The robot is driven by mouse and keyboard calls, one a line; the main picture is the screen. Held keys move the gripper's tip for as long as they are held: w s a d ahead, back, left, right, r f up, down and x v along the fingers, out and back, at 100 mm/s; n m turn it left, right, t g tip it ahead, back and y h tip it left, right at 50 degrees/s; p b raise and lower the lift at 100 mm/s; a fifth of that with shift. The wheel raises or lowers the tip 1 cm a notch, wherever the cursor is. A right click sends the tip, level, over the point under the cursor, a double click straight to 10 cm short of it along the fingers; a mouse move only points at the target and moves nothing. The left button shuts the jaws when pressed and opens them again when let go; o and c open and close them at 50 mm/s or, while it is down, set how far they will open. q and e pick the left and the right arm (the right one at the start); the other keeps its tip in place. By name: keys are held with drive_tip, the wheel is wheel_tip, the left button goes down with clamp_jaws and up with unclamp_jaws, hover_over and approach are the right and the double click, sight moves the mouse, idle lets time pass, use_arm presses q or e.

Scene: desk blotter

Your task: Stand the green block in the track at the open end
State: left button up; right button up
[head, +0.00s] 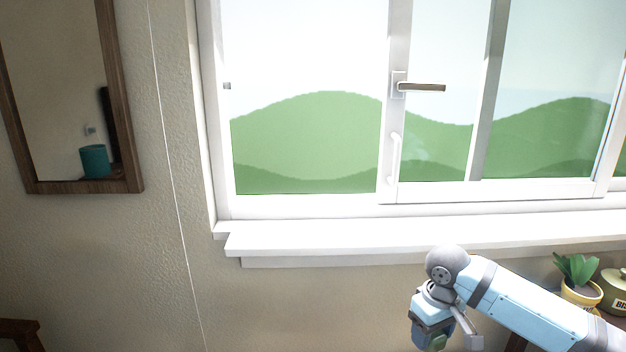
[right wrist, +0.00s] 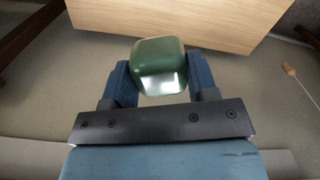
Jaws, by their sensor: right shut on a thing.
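The green block (right wrist: 160,62), with rounded edges and a bright sheen on its near face, sits between the two blue fingers of my right gripper (right wrist: 162,82) in the right wrist view. The right gripper is shut on it. In the head view my right gripper (head: 438,335) hangs at the bottom edge, below the window sill, and is partly cut off. The track and its open end show in neither view. My left gripper is not in view.
A pale wooden panel (right wrist: 165,18) lies just beyond the block in the right wrist view, with grey floor around it. In the head view a potted plant (head: 578,280) and a green pot (head: 613,290) stand at the right near my arm. The window sill (head: 330,240) juts out above.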

drive_tip(key=m, duration=0.1)
drive_tip(key=r+m, duration=0.1)
drive_tip(key=m, duration=0.1)
drive_tip(key=shift+d+r+m, duration=0.15)
drive_tip(key=shift+d+m, duration=0.15)
drive_tip(key=shift+d, duration=0.1)
wheel_tip(320, 180, up, 2)
drive_tip(key=shift+d+r+m+p, duration=0.1)
drive_tip(key=shift+m+p, duration=0.4)
drive_tip(key=shift+p, duration=0.5)
use_arm(q)
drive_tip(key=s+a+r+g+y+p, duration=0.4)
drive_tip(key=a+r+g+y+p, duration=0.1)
drive_tip(key=p, duration=3)
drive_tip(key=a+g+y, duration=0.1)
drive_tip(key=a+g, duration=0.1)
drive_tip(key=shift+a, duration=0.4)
use_arm(e)
drive_tip(key=s+r, duration=0.3)
drive_tip(key=r, duration=0.7)
drive_tip(key=s+r, duration=0.4)
drive_tip(key=r, duration=0.6)
drive_tip(key=s+r, duration=0.3)
drive_tip(key=r, duration=0.8)
drive_tip(key=shift+s, duration=0.15)
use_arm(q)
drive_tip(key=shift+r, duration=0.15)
use_arm(e)
drive_tip(key=shift+r, duration=0.1)
